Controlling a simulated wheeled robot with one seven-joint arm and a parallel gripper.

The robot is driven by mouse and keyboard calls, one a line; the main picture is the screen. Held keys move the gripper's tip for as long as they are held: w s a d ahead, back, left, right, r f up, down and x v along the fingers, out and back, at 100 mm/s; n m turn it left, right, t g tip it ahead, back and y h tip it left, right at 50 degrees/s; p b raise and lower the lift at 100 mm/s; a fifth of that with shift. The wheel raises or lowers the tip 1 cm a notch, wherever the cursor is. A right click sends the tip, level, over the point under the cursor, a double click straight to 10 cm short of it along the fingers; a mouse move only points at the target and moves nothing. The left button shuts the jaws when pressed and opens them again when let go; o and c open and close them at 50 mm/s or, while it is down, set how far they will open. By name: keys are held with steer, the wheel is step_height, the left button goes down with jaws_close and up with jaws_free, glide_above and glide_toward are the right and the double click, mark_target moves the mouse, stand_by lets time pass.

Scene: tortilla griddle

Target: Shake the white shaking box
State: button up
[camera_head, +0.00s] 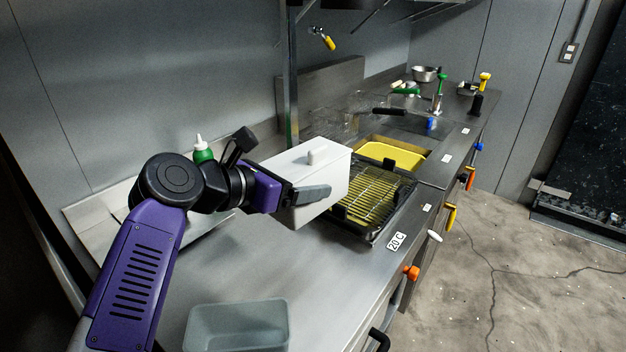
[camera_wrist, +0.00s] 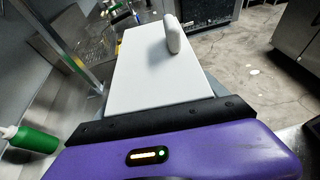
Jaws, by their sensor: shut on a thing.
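The white shaking box (camera_head: 322,172) is a lidded white box with a small knob on its lid. My gripper (camera_head: 300,194) is shut on its near end and holds it above the steel counter, to the left of and partly in front of a black rack. In the wrist view the white box (camera_wrist: 155,70) stretches away from my gripper, with its knob toward the upper right. The far finger and the underside of the box are hidden in the head view.
A black rack with a wire grid (camera_head: 372,196) stands beside the box. A yellow-filled basin (camera_head: 392,155) lies behind it. An empty translucent tray (camera_head: 238,326) sits on the near counter. A green bottle (camera_head: 203,153) stands behind my arm. A metal post (camera_head: 291,75) rises behind the box.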

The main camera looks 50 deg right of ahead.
steer(key=shift+d+r, duration=0.1)
steer(key=shift+d, duration=1.1)
steer(key=shift+d, duration=0.1)
stand_by(0.5)
